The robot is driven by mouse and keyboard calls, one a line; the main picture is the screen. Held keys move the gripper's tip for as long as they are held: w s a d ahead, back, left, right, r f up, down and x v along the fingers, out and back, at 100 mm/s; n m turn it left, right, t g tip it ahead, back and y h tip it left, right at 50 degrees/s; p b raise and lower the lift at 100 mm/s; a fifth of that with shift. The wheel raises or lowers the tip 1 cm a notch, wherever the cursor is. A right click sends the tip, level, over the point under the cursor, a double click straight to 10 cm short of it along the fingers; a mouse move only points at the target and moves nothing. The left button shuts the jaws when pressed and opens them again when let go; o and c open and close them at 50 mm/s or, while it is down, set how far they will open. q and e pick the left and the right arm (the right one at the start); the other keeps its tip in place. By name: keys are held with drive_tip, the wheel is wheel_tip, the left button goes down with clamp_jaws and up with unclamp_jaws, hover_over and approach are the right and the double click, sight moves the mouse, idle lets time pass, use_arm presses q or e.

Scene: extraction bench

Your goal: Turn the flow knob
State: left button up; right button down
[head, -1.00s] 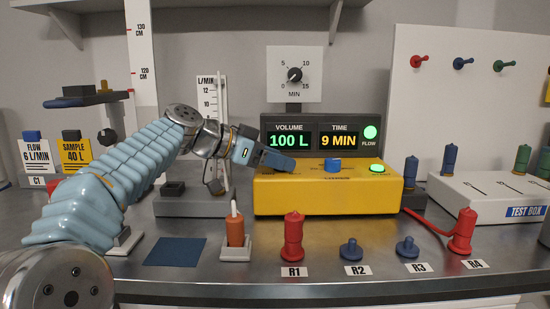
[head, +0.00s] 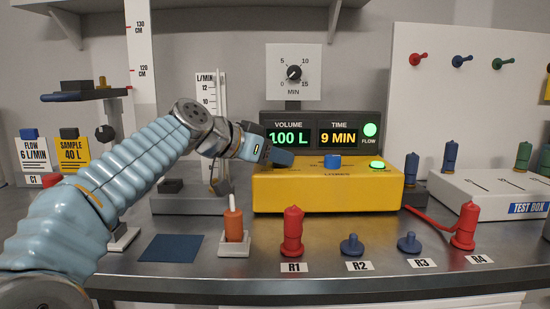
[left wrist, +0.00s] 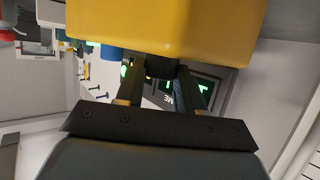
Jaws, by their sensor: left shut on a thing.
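The yellow pump box (head: 328,194) stands on the bench below a display (head: 318,138) reading 100 L and 9 MIN. My left gripper (head: 282,158) is over the left part of the box top. In the left wrist view its fingers (left wrist: 163,86) are closed around a dark knob (left wrist: 163,70) on the yellow box (left wrist: 170,30). I take this to be the flow knob; in the head view the gripper hides it, and its setting cannot be read. A blue knob (head: 332,161) sits apart to the right. My right gripper is out of view.
A green button (head: 377,165) is on the box's right, and a round FLOW lamp (head: 370,130) is lit green. A scale stand (head: 190,203) is left of the box. Red pump R1 (head: 292,232) and an orange holder (head: 234,226) stand in front.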

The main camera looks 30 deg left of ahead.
use_arm(q)
drive_tip(key=o, duration=1)
drive_tip(key=shift+o, duration=0.2)
drive_tip(key=b+v, duration=0.1)
drive_tip(key=v, duration=1.3)
drive_tip(key=shift+w, duration=0.1)
